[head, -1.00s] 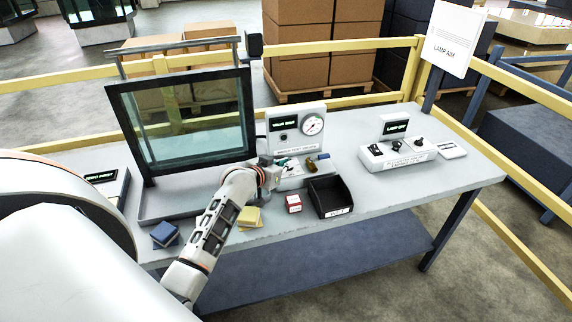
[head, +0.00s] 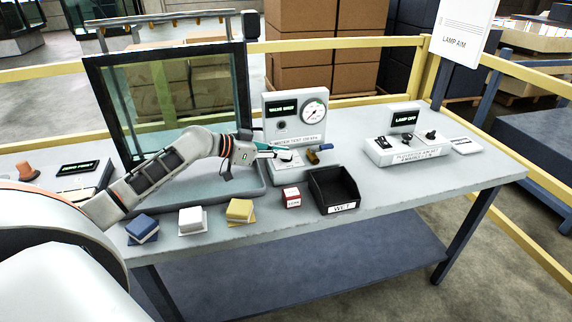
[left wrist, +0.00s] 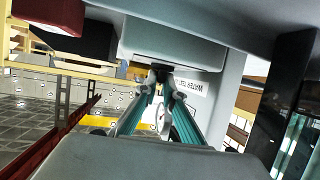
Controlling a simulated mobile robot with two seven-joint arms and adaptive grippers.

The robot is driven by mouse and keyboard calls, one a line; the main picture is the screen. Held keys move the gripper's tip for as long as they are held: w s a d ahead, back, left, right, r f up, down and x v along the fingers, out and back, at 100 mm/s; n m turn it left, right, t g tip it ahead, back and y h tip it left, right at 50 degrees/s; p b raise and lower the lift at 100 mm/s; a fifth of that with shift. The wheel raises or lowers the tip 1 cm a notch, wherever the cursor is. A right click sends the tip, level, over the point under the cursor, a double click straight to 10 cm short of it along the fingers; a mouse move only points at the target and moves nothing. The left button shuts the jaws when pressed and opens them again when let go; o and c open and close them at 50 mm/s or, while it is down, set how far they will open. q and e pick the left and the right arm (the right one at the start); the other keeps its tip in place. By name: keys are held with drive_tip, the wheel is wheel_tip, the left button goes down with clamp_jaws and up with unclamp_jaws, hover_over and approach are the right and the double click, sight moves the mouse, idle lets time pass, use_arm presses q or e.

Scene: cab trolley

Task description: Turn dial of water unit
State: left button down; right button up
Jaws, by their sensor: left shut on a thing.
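The water unit (head: 294,122) stands at the back of the table, a grey upright panel with a round gauge (head: 313,112), a small display and a base. My left gripper (head: 283,155) reaches in from the left, with its fingertips at the left part of the base. It is shut on a small pale part there, which looks like the dial (head: 287,156); the fingers partly hide it. In the left wrist view the fingers (left wrist: 160,88) close together in front of the unit (left wrist: 195,85). A brass-coloured valve part (head: 319,151) sits to the right. My right gripper is not in view.
A glass pane in a dark frame (head: 91,73) stands left, close behind my left arm. A black bin (head: 335,190), a small red box (head: 291,197) and several coloured blocks lie along the front. A lamp unit (head: 407,148) stands right.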

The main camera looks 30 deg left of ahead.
use_arm(q)
drive_tip(key=f+m+g+h+b, duration=0.1)
drive_tip(key=b, duration=0.1)
drive_tip(key=shift+a+f+b, duration=0.1)
drive_tip(key=shift+b, duration=0.25)
drive_tip(key=shift+m+h, duration=0.3)
drive_tip(key=shift+w+r+m+g+h+b, duration=0.1)
drive_tip(key=shift+r+m+g+h+b, duration=0.3)
drive_tip(key=shift+b, duration=0.4)
drive_tip(key=shift+r, duration=0.15)
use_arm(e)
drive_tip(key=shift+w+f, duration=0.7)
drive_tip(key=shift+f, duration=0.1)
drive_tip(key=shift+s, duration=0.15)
use_arm(q)
drive_tip(key=c, duration=2.2)
unclamp_jaws()
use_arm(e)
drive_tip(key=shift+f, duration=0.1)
use_arm(q)
drive_tip(key=shift+o, duration=0.2)
drive_tip(key=shift+r, duration=0.1)
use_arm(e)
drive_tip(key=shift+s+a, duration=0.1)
use_arm(q)
drive_tip(key=v, duration=1.2)
